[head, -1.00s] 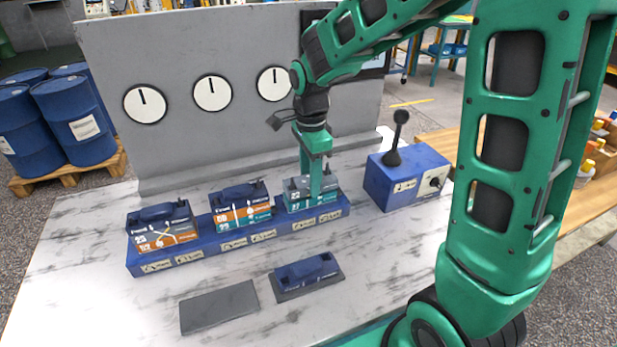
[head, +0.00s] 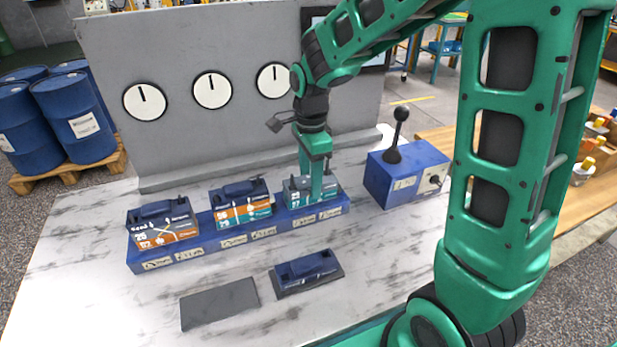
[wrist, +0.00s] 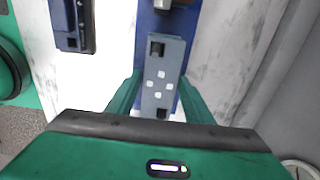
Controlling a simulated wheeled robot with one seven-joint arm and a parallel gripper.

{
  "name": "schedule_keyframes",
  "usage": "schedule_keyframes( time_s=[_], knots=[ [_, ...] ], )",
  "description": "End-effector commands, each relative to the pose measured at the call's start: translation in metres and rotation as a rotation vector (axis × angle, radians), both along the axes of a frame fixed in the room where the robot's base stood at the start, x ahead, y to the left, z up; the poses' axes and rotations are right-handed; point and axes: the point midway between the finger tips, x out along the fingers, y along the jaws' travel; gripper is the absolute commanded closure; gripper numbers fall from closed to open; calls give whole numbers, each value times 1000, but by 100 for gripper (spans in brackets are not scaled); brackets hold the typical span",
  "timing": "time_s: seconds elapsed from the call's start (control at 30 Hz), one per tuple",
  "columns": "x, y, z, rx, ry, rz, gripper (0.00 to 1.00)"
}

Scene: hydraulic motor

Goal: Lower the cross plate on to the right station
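The cross plate (head: 297,187) is a grey-blue block with a teal lower part, at the right end of the long blue rail. It is level at the right station (head: 318,215), and I cannot tell whether it is fully seated. In the wrist view the cross plate (wrist: 160,75) shows its top with several pale marks and a dark post near each end. My gripper (head: 316,195) points down over it, with a finger along each long side, and appears shut on it. The near finger hides part of its front face.
Two other blocks with dark tops, the left block (head: 162,224) and middle block (head: 240,203), stand on the rail. A blue lever box (head: 405,178) stands close on the right. In front lie a dark block on a pad (head: 306,270) and an empty grey pad (head: 220,303). A gauge wall (head: 235,115) rises behind.

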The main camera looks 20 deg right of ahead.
Motion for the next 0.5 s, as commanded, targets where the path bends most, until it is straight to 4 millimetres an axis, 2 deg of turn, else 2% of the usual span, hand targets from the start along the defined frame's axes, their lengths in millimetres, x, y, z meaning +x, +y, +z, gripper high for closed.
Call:
schedule_keyframes(
  time_s=[0.33, 0.5],
  knots=[
    [0, 0, 0, 0, 1, 0, 39],
    [1, 0, 14, 0, -3, 0, 39]
  ],
)
